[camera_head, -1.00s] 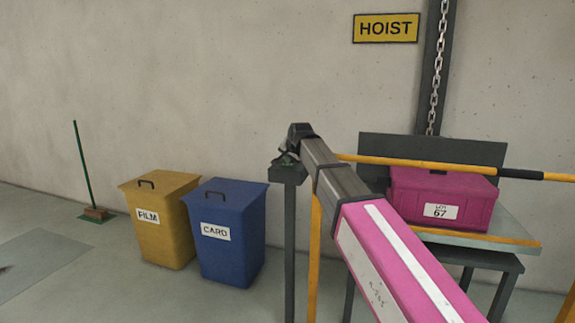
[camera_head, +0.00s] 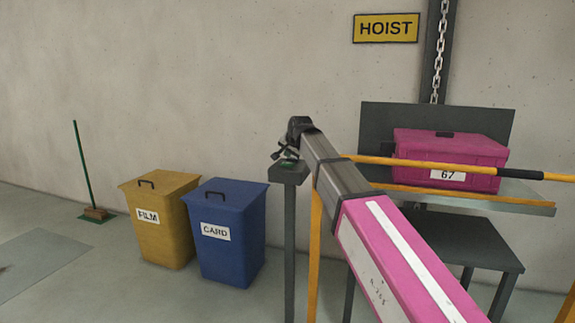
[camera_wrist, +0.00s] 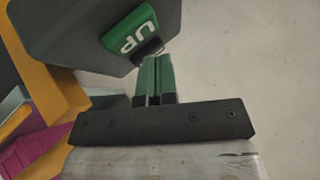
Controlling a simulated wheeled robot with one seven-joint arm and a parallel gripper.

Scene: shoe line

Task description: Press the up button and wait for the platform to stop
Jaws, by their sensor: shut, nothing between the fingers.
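The green UP button (camera_wrist: 130,32) is on a dark control box (camera_wrist: 90,25) in the wrist view. My gripper (camera_wrist: 155,62) is shut, its green fingers together and empty, with the tips by the button's lower edge; I cannot tell whether they touch it. In the head view my gripper (camera_head: 284,154) is at the top of a grey post (camera_head: 290,225). The hoist platform (camera_head: 530,205) is raised clear above a dark table (camera_head: 460,240). It carries a magenta crate (camera_head: 405,150) labelled 67. My arm hides part of the platform's left side.
A yellow rail (camera_head: 395,161) crosses in front of the crate. A yellow FILM bin (camera_head: 165,240) and a blue CARD bin (camera_head: 230,260) stand left of the post. A chain (camera_head: 438,50) hangs above the platform, beside a HOIST sign (camera_head: 386,28). The left floor is mostly clear.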

